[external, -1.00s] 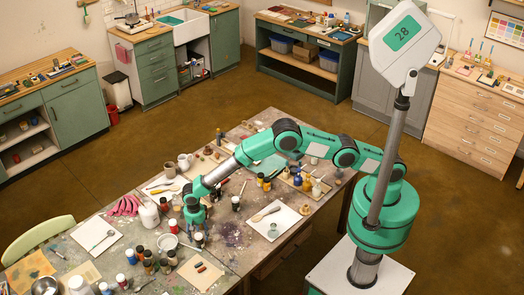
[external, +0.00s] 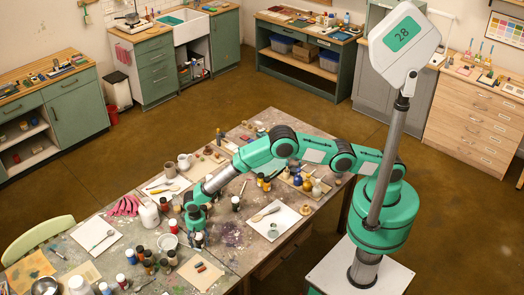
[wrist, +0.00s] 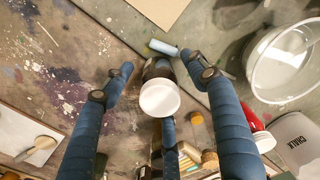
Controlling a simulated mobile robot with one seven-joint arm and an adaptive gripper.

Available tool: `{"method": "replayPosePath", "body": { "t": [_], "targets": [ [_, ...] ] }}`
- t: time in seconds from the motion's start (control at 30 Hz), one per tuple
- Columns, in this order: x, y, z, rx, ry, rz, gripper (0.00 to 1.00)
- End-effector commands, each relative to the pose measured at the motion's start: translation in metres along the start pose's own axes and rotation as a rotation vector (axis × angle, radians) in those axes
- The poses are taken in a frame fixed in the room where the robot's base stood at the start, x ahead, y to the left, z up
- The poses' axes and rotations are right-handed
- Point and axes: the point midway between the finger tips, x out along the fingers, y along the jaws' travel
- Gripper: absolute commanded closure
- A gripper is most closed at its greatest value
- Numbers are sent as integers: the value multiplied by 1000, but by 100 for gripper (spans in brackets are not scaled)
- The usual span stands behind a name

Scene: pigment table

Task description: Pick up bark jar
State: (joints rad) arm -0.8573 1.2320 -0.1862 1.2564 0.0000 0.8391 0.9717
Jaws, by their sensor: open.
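A dark jar with a round white lid (wrist: 160,98) stands between the fingers of my gripper (wrist: 157,64) in the wrist view. Its side shows dark brown, and I cannot read a label, so I cannot confirm that it is the bark jar. My gripper is open, with a blue finger on each side and a third finger below in the picture. I see no clear contact with the jar. In the external view my gripper (external: 197,224) is low over the table, and a small white-lidded jar (external: 199,238) stands just below it.
A clear-walled white tub (wrist: 287,62) and a grey container marked CHALK (wrist: 296,141) are at the right in the wrist view. Several jars crowd the table's near left; a sheet with a spoon (external: 272,219) lies to the right.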

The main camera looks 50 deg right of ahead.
Motion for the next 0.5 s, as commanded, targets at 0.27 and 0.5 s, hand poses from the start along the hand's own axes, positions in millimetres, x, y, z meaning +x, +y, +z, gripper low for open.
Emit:
{"method": "replayPosePath", "body": {
  "t": [0.27,0.5],
  "targets": [
    [0,0,0,0,0,0,56],
    [0,0,0,0,0,0,98]
  ]
}}
